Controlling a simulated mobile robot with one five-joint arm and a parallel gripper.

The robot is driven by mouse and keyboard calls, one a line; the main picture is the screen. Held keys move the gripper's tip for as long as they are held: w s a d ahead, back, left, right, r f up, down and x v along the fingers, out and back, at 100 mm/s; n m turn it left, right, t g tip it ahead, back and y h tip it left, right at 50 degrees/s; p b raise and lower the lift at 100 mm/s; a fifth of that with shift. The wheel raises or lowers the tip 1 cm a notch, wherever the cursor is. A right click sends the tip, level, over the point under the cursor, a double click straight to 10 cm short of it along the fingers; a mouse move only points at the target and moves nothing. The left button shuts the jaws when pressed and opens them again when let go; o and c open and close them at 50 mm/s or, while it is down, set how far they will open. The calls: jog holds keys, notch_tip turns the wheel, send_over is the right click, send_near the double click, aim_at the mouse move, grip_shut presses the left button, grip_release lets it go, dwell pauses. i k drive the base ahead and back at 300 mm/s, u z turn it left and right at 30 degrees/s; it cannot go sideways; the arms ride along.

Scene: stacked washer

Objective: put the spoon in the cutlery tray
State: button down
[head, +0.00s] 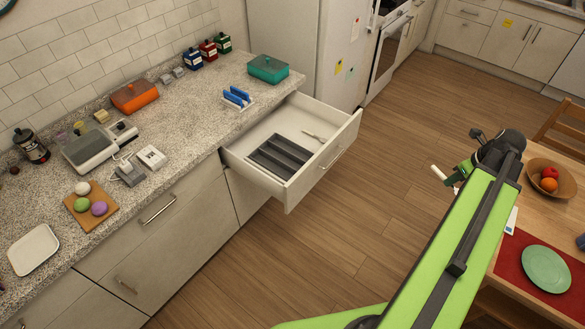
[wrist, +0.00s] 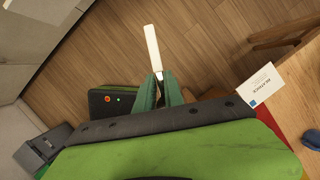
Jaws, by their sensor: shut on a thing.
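The cutlery tray (head: 281,157) is dark grey with several long compartments. It lies in the left part of the open drawer (head: 243,150). My gripper (head: 453,179) is over the floor to the right of the drawer, well apart from it, near the dining table. Its green fingers (wrist: 159,88) are shut on the spoon (wrist: 152,45), whose pale handle points away from the fingers. The handle also shows in the head view (head: 438,174). A short metal part shows between the fingertips; the spoon's bowl is hidden.
A light-coloured utensil (head: 314,136) lies in the drawer, outside the tray. The counter (head: 190,105) above holds boxes, jars and a scale. At the right, the dining table (head: 525,215) carries a fruit bowl (head: 537,186) and a green plate (head: 546,269). Open floor lies between drawer and table.

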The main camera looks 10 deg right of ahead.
aim_at(285, 160)
jog(key=u, duration=1)
jog(key=i, duration=1)
jog(key=z, duration=0.05)
